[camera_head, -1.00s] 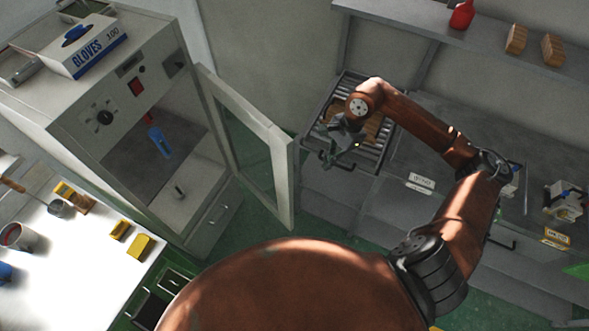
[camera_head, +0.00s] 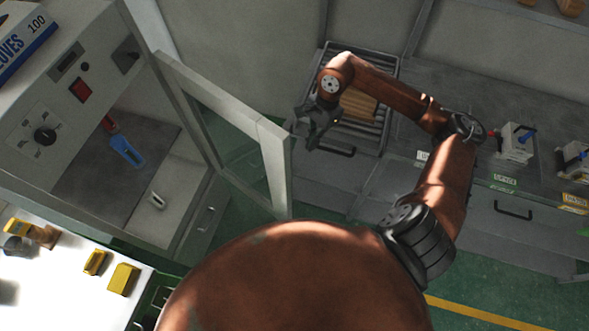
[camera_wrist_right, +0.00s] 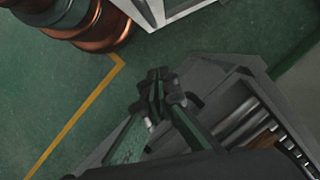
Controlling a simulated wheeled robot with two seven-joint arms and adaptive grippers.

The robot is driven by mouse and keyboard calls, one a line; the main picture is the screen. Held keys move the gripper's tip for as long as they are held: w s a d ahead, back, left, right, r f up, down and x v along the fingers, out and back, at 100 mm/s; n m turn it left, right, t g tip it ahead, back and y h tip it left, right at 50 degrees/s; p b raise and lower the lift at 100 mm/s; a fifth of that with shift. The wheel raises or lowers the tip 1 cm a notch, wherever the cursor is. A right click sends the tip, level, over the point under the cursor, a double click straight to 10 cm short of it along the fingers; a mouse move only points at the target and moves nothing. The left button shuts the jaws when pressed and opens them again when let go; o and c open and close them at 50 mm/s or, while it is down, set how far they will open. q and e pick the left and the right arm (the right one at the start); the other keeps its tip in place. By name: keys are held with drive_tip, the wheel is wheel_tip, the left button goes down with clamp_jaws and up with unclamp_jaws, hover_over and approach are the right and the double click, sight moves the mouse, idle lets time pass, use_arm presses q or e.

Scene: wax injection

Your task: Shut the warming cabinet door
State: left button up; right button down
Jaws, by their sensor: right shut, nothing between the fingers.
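The warming cabinet (camera_head: 75,105) stands at the left in the head view. Its glass-paned door (camera_head: 276,165) is swung wide open, with the hinge side on the cabinet's right edge. My right gripper (camera_head: 306,138) is shut and empty, just right of the door's free edge in the picture; whether it touches the door I cannot tell. In the right wrist view the closed fingertips (camera_wrist_right: 157,76) point toward the green floor, and a white edge that may be the door (camera_wrist_right: 165,10) shows at the top. My left gripper is not in view.
A slatted tray (camera_head: 385,75) with wooden pieces sits on the grey counter behind my right arm. Inside the cabinet lies a blue tool (camera_head: 126,150). A white table (camera_head: 70,290) with yellow blocks (camera_head: 123,279) is at lower left. Green floor shows below the door.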

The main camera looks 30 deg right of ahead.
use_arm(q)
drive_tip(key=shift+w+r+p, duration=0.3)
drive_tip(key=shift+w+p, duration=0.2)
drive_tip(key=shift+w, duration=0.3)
use_arm(e)
drive_tip(key=s+a+f, duration=0.1)
drive_tip(key=a+f, duration=0.5)
drive_tip(key=f, duration=0.4)
drive_tip(key=shift+a, duration=0.2)
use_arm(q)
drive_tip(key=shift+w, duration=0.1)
use_arm(e)
drive_tip(key=shift+f, duration=0.1)
drive_tip(key=shift+s, duration=0.1)
